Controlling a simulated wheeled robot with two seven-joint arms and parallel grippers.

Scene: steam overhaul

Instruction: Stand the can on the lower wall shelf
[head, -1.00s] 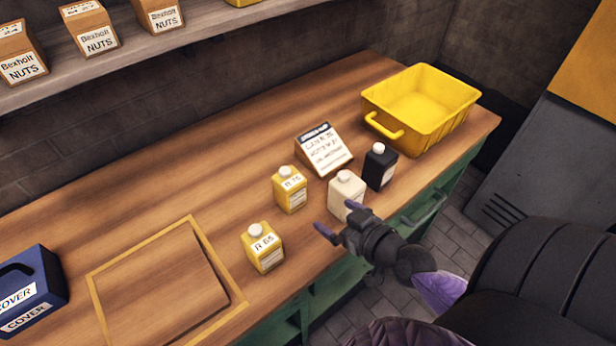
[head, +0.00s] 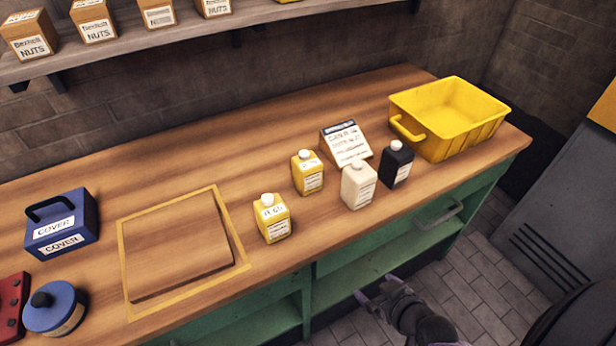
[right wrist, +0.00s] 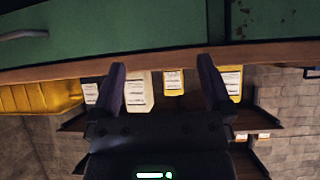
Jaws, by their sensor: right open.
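Several small square cans with white caps stand upright on the wooden bench: a yellow one marked R 65 (head: 272,222), another yellow one (head: 308,177), a white one (head: 357,190) and a black one (head: 396,168). The pictures do not show which is meant. The wall shelf (head: 130,58) runs along the upper left. My right gripper (head: 376,288) is open and empty, in front of the bench and below its top. In the right wrist view, the white can (right wrist: 139,92) shows beyond its open fingers, apart from them. My left gripper is not in view.
Several NUTS boxes (head: 95,20) stand on the shelf. A yellow bin (head: 465,140) and a sign (head: 345,146) are on the bench, right of centre.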

